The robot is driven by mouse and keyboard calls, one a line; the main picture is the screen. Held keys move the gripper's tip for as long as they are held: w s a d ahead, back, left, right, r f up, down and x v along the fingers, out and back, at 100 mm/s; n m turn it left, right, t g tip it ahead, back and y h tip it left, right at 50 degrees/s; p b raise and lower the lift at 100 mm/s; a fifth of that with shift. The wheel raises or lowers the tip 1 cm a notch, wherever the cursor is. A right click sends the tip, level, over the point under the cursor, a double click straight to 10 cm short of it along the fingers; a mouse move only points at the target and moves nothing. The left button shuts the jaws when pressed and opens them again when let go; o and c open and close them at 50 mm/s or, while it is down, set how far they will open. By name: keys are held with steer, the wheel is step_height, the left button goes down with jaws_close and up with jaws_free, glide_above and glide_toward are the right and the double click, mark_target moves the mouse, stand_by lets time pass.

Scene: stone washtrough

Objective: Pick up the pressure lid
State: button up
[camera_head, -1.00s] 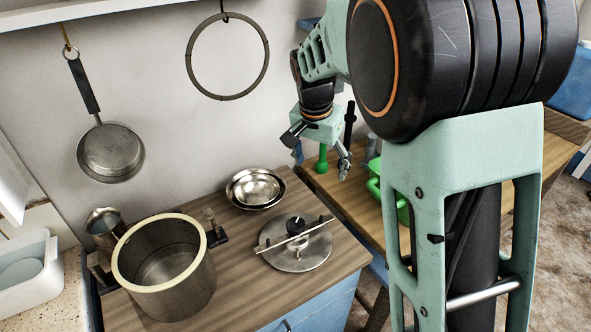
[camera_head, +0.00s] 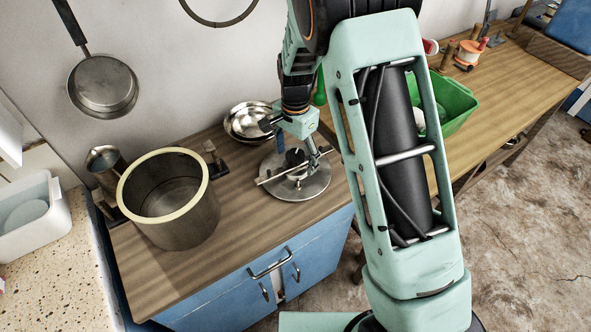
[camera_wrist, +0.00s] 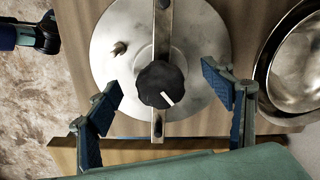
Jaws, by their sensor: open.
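The pressure lid (camera_head: 311,187) is a round grey metal disc lying flat on the wooden counter, right of the pot. A metal bar crosses it, with a black knob at its middle. In the wrist view the lid (camera_wrist: 112,40) fills the upper middle, and the black knob (camera_wrist: 161,85) with a white mark sits between my fingers. My gripper (camera_wrist: 163,92) is open, with blue-padded fingers on either side of the knob and apart from it. In the head view my gripper (camera_head: 298,160) is over the lid and hides part of it.
A deep metal pot (camera_head: 187,222) with a cream rim stands to the left on the counter (camera_head: 240,228). Metal bowls (camera_head: 246,122) are close behind the lid. A pan (camera_head: 103,86) hangs on the wall. A green bin (camera_head: 455,104) stands on the right table.

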steer(key=shift+f, duration=1.25)
steer(key=shift+r, duration=0.1)
steer(key=c, duration=1.8)
steer(key=shift+w, duration=0.1)
steer(key=shift+c, duration=0.2)
